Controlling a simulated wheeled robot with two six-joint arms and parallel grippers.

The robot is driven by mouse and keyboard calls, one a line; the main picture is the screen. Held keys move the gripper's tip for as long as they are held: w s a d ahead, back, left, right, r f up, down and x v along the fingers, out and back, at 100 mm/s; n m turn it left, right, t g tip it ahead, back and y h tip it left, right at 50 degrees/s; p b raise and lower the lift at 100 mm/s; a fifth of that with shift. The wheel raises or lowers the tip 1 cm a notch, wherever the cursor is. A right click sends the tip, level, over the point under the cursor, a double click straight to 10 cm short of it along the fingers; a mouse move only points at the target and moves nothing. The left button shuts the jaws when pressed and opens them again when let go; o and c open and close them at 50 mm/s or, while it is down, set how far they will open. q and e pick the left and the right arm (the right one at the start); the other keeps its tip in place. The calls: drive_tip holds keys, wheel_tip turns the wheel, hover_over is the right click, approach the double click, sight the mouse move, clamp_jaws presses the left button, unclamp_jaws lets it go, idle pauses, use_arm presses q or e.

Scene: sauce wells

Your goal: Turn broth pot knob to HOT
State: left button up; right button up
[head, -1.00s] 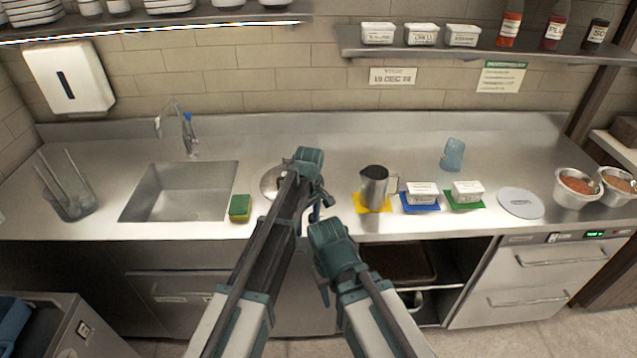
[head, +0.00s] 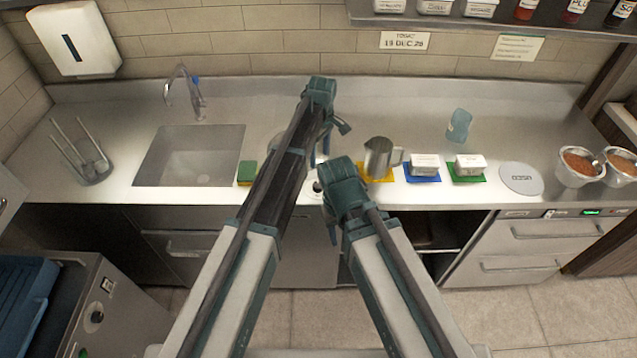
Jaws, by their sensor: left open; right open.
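No broth pot with a readable HOT mark can be made out. A small dark round knob (head: 97,317) is on the front of a steel cabinet (head: 125,305) at the lower left; its marks are too small to read. A round metal thing on the counter is mostly hidden behind my arms. My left gripper (head: 332,122) is open over the middle of the counter, touching nothing that I can see. My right gripper (head: 336,212) is open, lower and nearer, at the counter's front edge. Both are far right of the knob.
A sink (head: 195,160) and a green-and-yellow sponge (head: 247,172) are left of my arms. A metal jug (head: 378,158), white tubs on coloured mats, a grey disc (head: 521,178) and sauce bowls (head: 578,168) are to the right. The floor (head: 495,310) at right is bare.

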sight(318, 184)
use_arm(q)
drive_tip(key=f+b, duration=1.2)
drive_tip(key=shift+s+a+f, duration=0.2)
drive_tip(key=shift+s+f, duration=0.1)
drive_tip(key=shift+f, duration=0.05)
clamp_jaws()
